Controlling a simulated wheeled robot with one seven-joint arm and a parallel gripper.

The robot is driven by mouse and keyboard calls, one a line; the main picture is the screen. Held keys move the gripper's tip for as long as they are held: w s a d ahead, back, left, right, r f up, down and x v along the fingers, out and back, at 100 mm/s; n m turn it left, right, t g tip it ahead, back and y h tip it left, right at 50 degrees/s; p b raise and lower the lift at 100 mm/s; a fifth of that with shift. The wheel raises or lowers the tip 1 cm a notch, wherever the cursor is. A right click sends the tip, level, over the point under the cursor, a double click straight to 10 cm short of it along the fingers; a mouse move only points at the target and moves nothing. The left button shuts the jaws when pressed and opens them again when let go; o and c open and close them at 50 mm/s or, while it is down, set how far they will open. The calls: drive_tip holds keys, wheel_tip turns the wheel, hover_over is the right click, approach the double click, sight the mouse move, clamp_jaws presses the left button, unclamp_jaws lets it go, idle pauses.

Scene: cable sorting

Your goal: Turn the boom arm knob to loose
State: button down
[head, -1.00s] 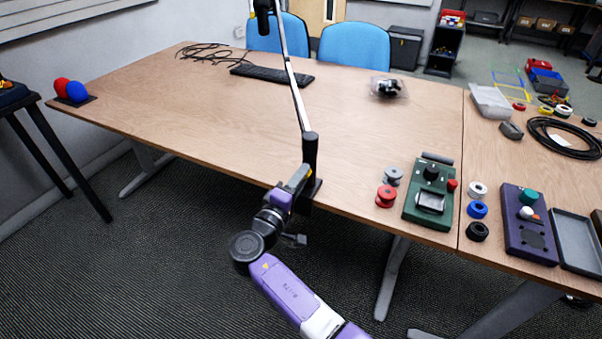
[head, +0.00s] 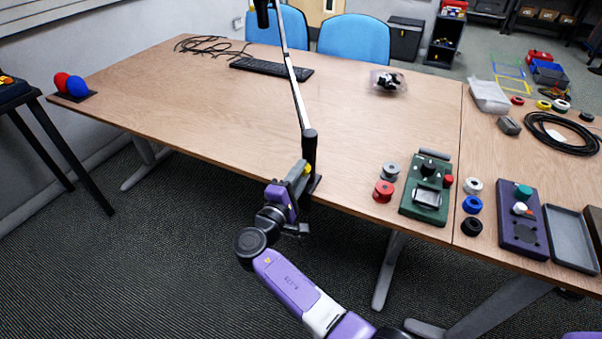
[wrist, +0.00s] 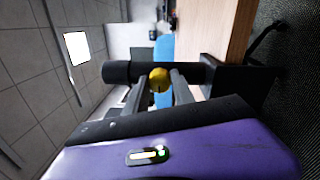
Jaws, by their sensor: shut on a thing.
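The boom arm (head: 291,82) rises from a black post (head: 309,150) clamped at the table's front edge. In the wrist view the post (wrist: 118,73) lies sideways across the picture, and a yellow knob (wrist: 159,79) sits on its near side. My gripper (wrist: 159,88) is shut on the yellow knob, with one finger on each side of it. In the head view my gripper (head: 303,170) is at the post's lower part, and the knob is mostly hidden by it. The knob's loose or tight marking cannot be read.
Red and grey spools (head: 383,191) and a green device (head: 427,195) stand to the right. Two blue chairs (head: 353,38) stand behind the table.

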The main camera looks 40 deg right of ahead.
drive_tip(key=shift+f, duration=0.1)
drive_tip(key=c, duration=1.1)
unclamp_jaws()
drive_tip(key=shift+o, duration=0.2)
drive_tip(key=v, duration=0.8)
